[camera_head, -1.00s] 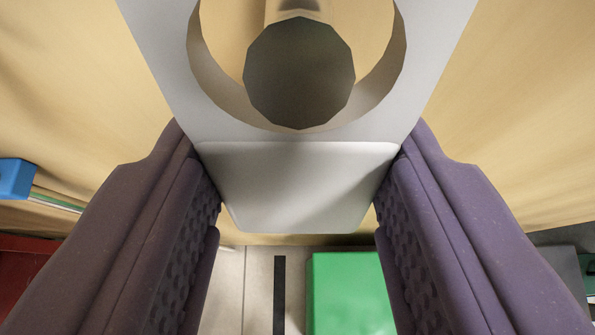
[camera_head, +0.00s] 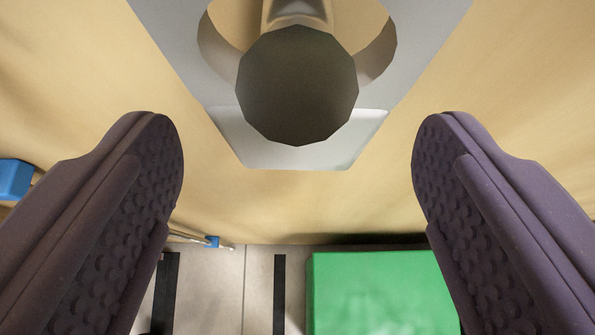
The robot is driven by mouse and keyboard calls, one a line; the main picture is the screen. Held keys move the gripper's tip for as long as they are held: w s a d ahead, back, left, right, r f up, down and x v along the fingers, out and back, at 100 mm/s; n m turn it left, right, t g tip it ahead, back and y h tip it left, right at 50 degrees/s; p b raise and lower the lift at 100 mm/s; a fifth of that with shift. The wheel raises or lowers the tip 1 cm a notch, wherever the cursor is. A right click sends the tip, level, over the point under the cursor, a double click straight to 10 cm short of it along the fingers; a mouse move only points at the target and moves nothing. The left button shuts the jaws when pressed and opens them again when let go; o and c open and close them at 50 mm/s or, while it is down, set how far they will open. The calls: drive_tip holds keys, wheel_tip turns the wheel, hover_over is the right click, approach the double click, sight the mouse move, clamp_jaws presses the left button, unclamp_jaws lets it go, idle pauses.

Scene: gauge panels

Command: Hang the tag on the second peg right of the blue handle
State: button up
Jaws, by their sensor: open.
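The tag is a pale grey plate (camera_head: 290,155) with a large round hole, in the upper middle of the view. A peg with a dark, many-sided round end (camera_head: 297,86) sticks out towards me through the hole. The peg's end covers the hole's lower rim; where the tag touches the peg is hidden. My gripper (camera_head: 298,135) is open, with a purple padded finger on each side of the tag and clear gaps to both edges. A blue block (camera_head: 14,180) shows at the left edge; I cannot tell if it is the blue handle.
The tan panel (camera_head: 220,200) fills the background behind the tag. Below it are a pale floor with dark stripes (camera_head: 280,290) and a green block (camera_head: 380,290). A small blue-ended piece (camera_head: 212,242) shows at lower left.

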drive_tip(key=p+v, duration=0.1)
drive_tip(key=v, duration=0.7)
drive_tip(key=w+r+t+b, duration=0.15)
drive_tip(key=w+r, duration=0.25)
drive_tip(key=r, duration=0.7)
drive_tip(key=w+r+t+b, duration=0.1)
drive_tip(key=w+r+b, duration=0.25)
drive_tip(key=r, duration=0.75)
drive_tip(key=s+r+b, duration=0.1)
drive_tip(key=s+r, duration=0.3)
drive_tip(key=r, duration=0.4)
drive_tip(key=s+r+t+b, duration=0.1)
drive_tip(key=s+r, duration=0.4)
drive_tip(key=r, duration=0.3)
drive_tip(key=s+r+b, duration=0.1)
drive_tip(key=s+r, duration=0.3)
drive_tip(key=r, duration=0.4)
drive_tip(key=shift+s+r, duration=0.3)
drive_tip(key=shift+s, duration=0.1)
